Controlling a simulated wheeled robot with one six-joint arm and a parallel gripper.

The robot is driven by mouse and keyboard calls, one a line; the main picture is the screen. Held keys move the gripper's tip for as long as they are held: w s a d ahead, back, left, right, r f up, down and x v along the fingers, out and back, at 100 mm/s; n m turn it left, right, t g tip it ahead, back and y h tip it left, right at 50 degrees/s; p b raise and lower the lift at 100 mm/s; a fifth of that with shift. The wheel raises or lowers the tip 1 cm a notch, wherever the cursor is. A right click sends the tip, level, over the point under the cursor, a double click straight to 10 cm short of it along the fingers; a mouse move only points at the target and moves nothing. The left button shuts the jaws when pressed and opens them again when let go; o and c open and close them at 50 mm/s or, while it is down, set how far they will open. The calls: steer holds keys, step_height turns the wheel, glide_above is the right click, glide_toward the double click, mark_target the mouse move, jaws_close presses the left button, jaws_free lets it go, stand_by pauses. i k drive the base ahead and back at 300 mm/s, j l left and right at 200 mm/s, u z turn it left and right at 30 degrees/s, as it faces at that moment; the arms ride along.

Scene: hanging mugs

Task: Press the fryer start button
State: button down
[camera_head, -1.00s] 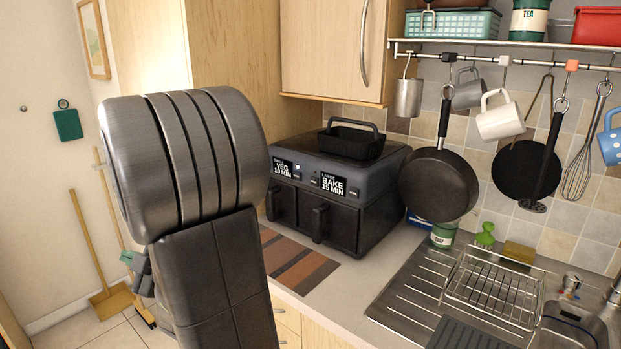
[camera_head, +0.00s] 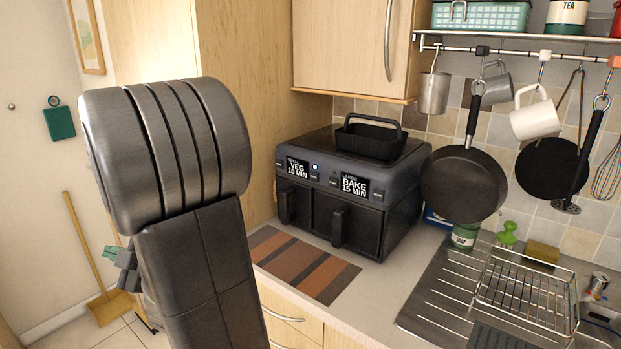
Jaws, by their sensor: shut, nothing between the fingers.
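The black double-drawer fryer (camera_head: 340,215) stands on the counter against the wall, its sloped control panel facing me. Its left display reads VEG 10 MIN and its right one BAKE 15 MIN. A small lit white square (camera_head: 315,167) sits between the displays. Small pale-marked buttons lie beside the displays; their labels are too small to read. My gripper (camera_head: 109,253), with green fingertips, shows partly at the left behind my arm. It is shut and empty, well left of the fryer and apart from it.
A black basket (camera_head: 370,138) sits on the fryer. A striped mat (camera_head: 303,265) lies in front of it. A black pan (camera_head: 464,187) hangs close to the fryer's right side. A wire dish rack (camera_head: 525,290) stands further right. A tall wooden cabinet is left of the fryer.

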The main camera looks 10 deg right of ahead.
mark_target(332, 182)
steer(key=i+j, duration=0.45)
steer(key=j, duration=0.2)
steer(key=z, duration=2.05)
